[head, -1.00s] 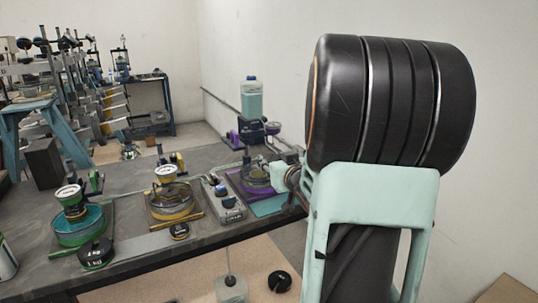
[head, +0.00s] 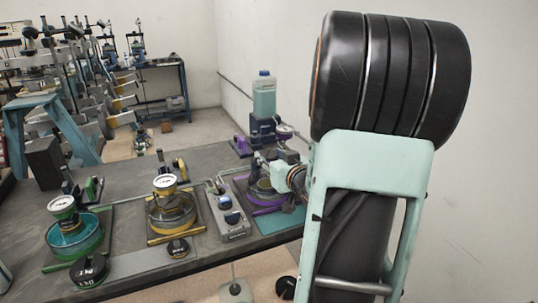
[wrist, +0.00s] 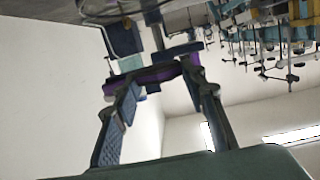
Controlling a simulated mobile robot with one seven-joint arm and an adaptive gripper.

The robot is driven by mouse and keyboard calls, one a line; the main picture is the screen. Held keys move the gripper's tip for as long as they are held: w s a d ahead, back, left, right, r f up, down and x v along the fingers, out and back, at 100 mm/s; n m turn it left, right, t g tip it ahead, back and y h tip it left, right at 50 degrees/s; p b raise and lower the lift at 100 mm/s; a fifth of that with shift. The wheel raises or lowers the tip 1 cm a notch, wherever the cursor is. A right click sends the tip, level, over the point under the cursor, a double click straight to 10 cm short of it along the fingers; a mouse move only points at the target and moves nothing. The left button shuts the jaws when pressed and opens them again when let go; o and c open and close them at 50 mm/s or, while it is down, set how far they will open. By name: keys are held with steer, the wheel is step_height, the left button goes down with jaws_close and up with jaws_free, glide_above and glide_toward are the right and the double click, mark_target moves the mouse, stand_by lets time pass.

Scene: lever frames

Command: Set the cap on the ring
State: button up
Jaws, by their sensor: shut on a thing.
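My gripper (wrist: 160,80) is shut on a purple, dark-edged thing (wrist: 155,75) between its fingertips in the wrist view; it appears to be the cap, but its full shape is unclear. In the head view my arm reaches the purple station at the table's right end, and my wrist covers part of it. A purple ring-shaped base (head: 266,203) lies there, below and beside my gripper. Whether the held thing touches the ring cannot be told. My fingertips are hard to make out in the head view.
A teal round dish (head: 75,240) and a yellow one (head: 172,218) with gauges stand to the left. A grey control box (head: 233,222) sits between the yellow dish and purple station. A teal bottle (head: 264,97) stands behind. Black weights (head: 88,271) lie near the front edge.

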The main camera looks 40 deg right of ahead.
mark_target(271, 187)
steer(key=shift+f+b, duration=3.45)
steer(key=shift+f, duration=0.45)
steer(key=shift+f, duration=0.2)
steer(key=o, duration=1.5)
steer(key=shift+s, duration=0.1)
steer(key=shift+s+a, duration=0.1)
steer(key=shift+s, duration=0.15)
steer(key=v, duration=0.7)
steer(key=shift+r, duration=0.1)
